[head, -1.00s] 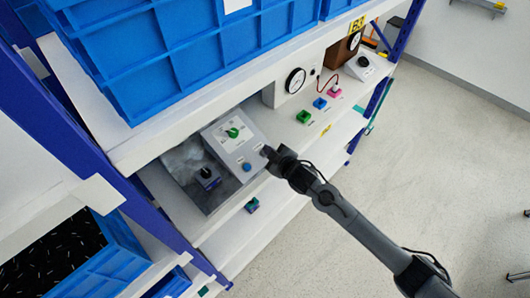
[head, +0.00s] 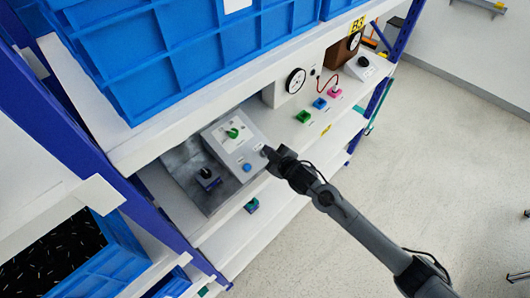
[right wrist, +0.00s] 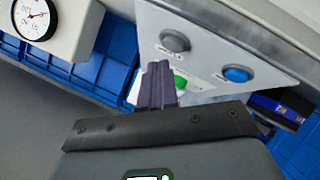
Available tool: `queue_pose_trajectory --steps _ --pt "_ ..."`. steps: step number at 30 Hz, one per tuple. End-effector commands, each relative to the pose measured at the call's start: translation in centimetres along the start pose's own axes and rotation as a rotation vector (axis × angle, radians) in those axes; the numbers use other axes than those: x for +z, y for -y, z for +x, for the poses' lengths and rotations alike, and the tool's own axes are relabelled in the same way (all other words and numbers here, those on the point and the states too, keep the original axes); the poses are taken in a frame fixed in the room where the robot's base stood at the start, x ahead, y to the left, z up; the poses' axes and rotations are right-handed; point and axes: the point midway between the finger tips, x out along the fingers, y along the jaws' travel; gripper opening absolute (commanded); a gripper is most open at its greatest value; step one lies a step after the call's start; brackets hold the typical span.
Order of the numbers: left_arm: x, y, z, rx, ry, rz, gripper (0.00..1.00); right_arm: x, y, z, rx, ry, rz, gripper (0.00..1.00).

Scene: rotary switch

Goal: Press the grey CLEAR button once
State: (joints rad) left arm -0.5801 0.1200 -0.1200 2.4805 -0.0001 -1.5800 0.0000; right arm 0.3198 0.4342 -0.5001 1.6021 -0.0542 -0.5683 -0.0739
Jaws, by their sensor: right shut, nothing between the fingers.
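A light grey control box (head: 222,128) stands on the shelf, with a green rotary knob (head: 232,133) on a white plate and a blue button (head: 247,167). The right wrist view shows the round grey button (right wrist: 174,41) beside the blue button (right wrist: 236,73). The green knob (right wrist: 180,81) is partly hidden by my fingers. My right gripper (head: 267,152) is shut and empty at the right end of the box. In the right wrist view its fingertips (right wrist: 158,66) appear just below the grey button; contact cannot be told. The grey button is hidden in the head view. My left gripper is not in view.
Green (head: 303,117), blue (head: 320,104) and pink (head: 334,93) blocks and a round gauge (head: 295,82) are farther right. Blue bins (head: 170,60) sit above.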

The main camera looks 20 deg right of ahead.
Motion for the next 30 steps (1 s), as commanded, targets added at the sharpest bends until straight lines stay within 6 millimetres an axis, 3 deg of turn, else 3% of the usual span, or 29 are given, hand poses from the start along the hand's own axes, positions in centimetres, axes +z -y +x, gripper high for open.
queue_pose_trajectory --steps 30 --pt "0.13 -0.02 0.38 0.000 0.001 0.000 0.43 0.42 0.44 0.61 0.000 -0.001 0.001 0.00"
